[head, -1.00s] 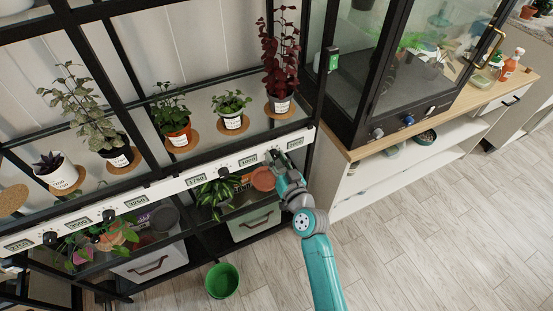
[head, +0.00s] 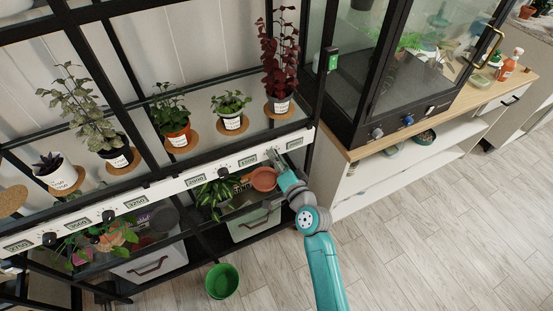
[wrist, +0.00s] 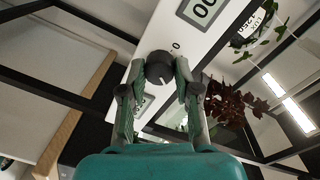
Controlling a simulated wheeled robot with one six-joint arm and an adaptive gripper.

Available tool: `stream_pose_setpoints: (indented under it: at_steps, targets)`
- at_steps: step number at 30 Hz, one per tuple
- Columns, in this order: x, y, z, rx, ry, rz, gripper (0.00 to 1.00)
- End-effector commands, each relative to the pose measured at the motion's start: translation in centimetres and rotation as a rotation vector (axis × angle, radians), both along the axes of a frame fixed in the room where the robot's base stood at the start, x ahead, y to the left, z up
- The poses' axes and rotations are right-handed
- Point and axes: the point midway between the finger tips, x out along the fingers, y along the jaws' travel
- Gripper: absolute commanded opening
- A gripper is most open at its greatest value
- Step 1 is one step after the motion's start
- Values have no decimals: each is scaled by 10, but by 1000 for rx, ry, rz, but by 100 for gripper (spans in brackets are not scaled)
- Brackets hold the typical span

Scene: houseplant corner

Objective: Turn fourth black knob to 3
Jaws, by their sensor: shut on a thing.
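A white rail along the plant shelf carries several black knobs and small displays. The fourth black knob from the left (wrist: 158,68) sits at the rail's right end, between my gripper's fingertips. It is round and dark, with a pale mark at its lower edge in the wrist view. My gripper (head: 274,156) is shut on this knob, with one finger on each side; in the head view the fingers mostly hide it. A display (wrist: 200,10) stands beside the knob, cut off by the frame's top edge. Another black knob (head: 222,172) is farther left.
Potted plants stand on the glass shelf above the rail, including a red-leaved one (head: 279,60). A terracotta pot (head: 264,179) sits below, close to my gripper. A glass cabinet (head: 385,85) stands to the right. A green bucket (head: 222,281) is on otherwise open floor.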

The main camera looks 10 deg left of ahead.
Motion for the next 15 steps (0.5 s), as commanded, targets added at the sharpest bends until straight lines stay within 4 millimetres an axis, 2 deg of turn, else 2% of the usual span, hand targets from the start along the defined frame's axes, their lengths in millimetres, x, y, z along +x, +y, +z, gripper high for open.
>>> stream_pose_setpoints:
  at_steps: [15]
  targets:
    - [1, -1, 0, 68, 45, -2, 0]
